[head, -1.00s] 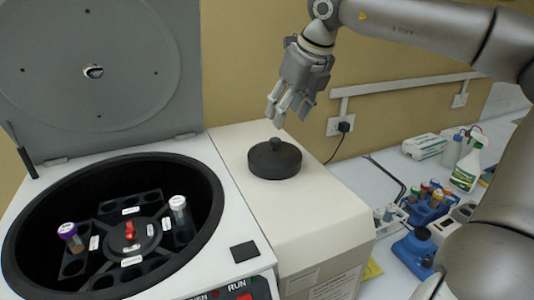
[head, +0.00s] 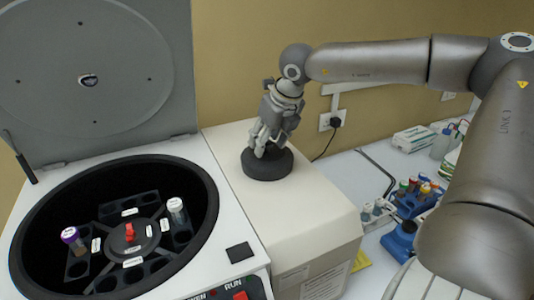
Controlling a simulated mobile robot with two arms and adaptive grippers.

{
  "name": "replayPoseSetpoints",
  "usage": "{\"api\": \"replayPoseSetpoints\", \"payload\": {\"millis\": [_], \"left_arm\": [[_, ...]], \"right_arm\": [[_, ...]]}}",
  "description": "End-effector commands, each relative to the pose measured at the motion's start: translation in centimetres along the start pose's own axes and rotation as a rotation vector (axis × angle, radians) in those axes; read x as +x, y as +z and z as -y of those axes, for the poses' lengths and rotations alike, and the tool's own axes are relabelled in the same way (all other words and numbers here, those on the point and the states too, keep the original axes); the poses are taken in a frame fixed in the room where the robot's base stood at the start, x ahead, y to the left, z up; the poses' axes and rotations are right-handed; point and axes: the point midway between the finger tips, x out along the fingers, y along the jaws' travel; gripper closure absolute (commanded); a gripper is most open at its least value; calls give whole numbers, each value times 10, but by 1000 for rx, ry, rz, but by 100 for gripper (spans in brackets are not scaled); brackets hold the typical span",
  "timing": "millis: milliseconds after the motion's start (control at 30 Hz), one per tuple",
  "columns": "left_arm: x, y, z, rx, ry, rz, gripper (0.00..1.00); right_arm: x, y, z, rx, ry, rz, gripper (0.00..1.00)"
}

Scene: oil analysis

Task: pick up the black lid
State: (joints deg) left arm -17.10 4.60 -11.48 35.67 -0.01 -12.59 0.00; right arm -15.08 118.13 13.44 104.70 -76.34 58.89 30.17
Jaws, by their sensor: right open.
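The black lid (head: 267,166) is a round dark disc with a knob on top. It lies flat on the white box (head: 310,205) to the right of the open centrifuge. My right gripper (head: 262,151) points down right over the lid, with its fingers apart around the knob. The fingers and their shadow mostly hide the knob, and I cannot tell whether they touch it. My left gripper is not in the head view.
The open centrifuge (head: 205,173) holds a purple-capped tube (head: 74,240) and a white-capped tube (head: 177,212). Its raised cover (head: 90,80) stands at the left. Blue racks with several tubes (head: 415,195) stand on the bench at the right. The wall is close behind.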

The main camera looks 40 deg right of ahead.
Motion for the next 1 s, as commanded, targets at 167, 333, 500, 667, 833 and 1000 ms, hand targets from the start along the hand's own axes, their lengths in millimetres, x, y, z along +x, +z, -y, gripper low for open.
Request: {"api": "replayPoseSetpoints", "payload": {"millis": [167,333,500,667,833,1000], "left_arm": [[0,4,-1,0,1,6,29],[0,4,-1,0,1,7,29],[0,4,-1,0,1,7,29],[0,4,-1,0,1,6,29],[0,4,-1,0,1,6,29],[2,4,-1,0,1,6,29]], "right_arm": [[0,0,0,0,0,0,51],[0,0,0,0,0,0,73],[0,0,0,0,0,0,95],[0,0,0,0,-1,0,100],[-1,0,0,-1,-1,1,100],[-3,2,0,-1,-2,3,100]]}}
